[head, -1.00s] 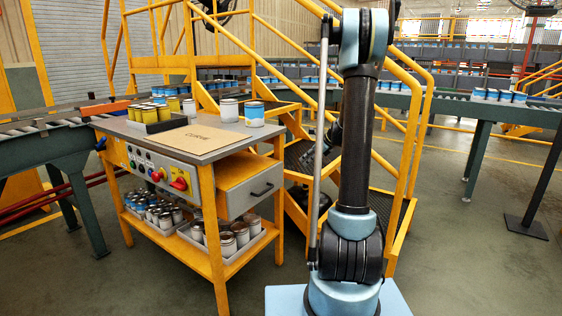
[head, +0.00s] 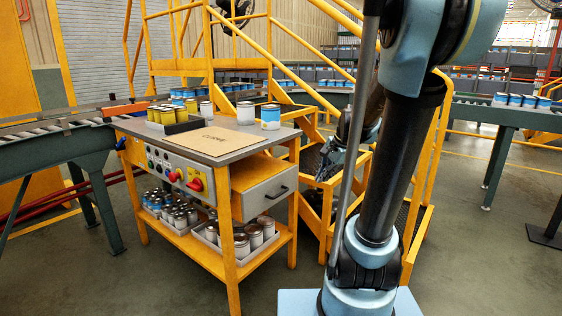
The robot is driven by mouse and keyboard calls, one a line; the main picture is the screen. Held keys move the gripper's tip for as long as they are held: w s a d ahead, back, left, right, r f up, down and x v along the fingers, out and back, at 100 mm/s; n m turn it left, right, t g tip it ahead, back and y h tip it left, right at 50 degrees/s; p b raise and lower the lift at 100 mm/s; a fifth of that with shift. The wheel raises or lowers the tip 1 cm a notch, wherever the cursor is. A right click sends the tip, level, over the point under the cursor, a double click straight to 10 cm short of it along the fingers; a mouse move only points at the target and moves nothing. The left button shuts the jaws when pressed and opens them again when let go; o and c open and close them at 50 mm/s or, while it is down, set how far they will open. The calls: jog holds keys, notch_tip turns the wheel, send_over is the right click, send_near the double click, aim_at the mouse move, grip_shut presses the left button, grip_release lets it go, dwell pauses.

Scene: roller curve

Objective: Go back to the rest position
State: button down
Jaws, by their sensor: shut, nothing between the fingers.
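My gripper (head: 328,163) is small and dark in the head view, hanging beyond my arm's upright link, between the workbench and the yellow stairs. It looks shut and empty, touching nothing. My arm stands folded at the right of centre, its elbow at the top of the picture. The link partly covers the wrist behind it.
A workbench (head: 262,137) with a cardboard sheet (head: 215,142), yellow cans (head: 167,115) in a tray and loose white and blue cans stands left. Yellow stairs (head: 420,200) rise behind my arm. Roller conveyors (head: 60,150) lie left and right. Floor in front is clear.

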jog(key=s+d+f+n+h, duration=0.1)
jog(key=s+f+n, duration=0.1)
jog(key=s+n, duration=0.2)
jog(key=s+d+f+n+h, duration=0.1)
jog(key=s+f+n, duration=0.2)
jog(key=s, duration=0.7)
jog(key=s+d+f+n+g+h, duration=0.1)
jog(key=s+f+n, duration=0.2)
jog(key=s+n, duration=0.2)
jog(key=s, duration=0.3)
jog(key=shift+d+h, duration=0.25)
jog(key=shift+h, duration=0.05)
